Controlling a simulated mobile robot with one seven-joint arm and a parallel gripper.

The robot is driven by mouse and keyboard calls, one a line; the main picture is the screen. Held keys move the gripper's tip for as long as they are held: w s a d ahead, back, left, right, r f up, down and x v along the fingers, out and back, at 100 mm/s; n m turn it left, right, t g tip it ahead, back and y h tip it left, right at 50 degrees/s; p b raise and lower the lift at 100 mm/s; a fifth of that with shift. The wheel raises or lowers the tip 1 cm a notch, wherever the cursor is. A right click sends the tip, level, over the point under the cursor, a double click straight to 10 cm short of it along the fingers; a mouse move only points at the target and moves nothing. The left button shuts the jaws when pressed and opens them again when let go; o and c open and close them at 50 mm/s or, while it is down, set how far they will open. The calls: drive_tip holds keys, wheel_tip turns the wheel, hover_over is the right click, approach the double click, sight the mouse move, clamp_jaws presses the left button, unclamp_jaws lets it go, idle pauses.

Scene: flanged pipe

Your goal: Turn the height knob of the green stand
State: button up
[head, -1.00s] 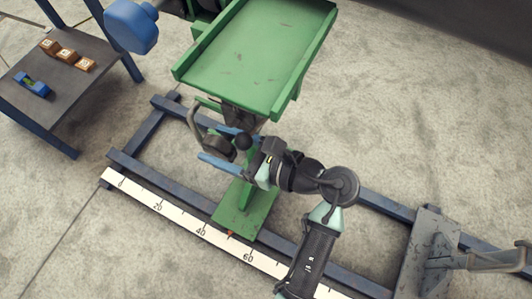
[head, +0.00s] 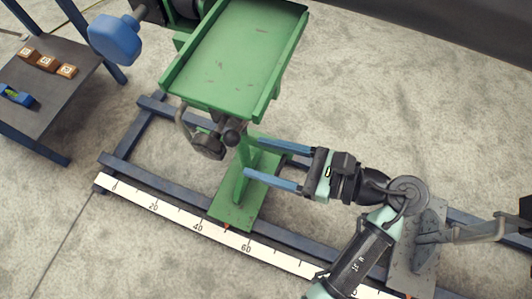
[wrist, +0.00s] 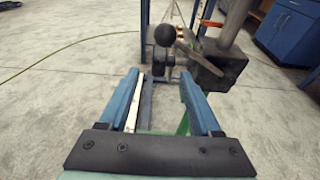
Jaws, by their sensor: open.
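The green stand has a tray top (head: 235,60), a narrow post and a flat foot (head: 232,213). Below the tray, on the post's left side, is a dark round part with a curved handle (head: 207,145) and a black ball knob (head: 232,137). The ball also shows in the wrist view (wrist: 165,35), ahead of the fingers. I cannot tell which part sets the height. My gripper (head: 252,158) is open and empty, with its blue fingers pointing left near the post, right of and below the ball. In the wrist view, nothing fills the gap between the fingers (wrist: 159,76).
Blue floor rails (head: 160,180) carry the stand, with a white measuring scale (head: 170,215) along the front. A grey bracket plate (head: 420,245) stands at the right. A dark table (head: 60,90) with small blocks is at left, and a blue knob (head: 115,38) is beside the tray.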

sight(224, 153)
drive_tip(key=f+y+b, duration=0.1)
drive_tip(key=b, duration=0.3)
drive_tip(key=f+y+b, duration=0.1)
drive_tip(key=f+b, duration=0.1)
drive_tip(key=b, duration=0.3)
drive_tip(key=f+t+b, duration=0.1)
drive_tip(key=b, duration=0.4)
drive_tip(key=shift+d+f+y, duration=0.3)
drive_tip(key=shift+f+y, duration=0.1)
drive_tip(key=b+x, duration=0.3)
drive_tip(key=x, duration=0.8)
drive_tip(key=shift+a, duration=0.3)
drive_tip(key=shift+w+a+r+b, duration=0.2)
drive_tip(key=shift+a+b, duration=0.2)
drive_tip(key=shift+a, duration=0.25)
clamp_jaws()
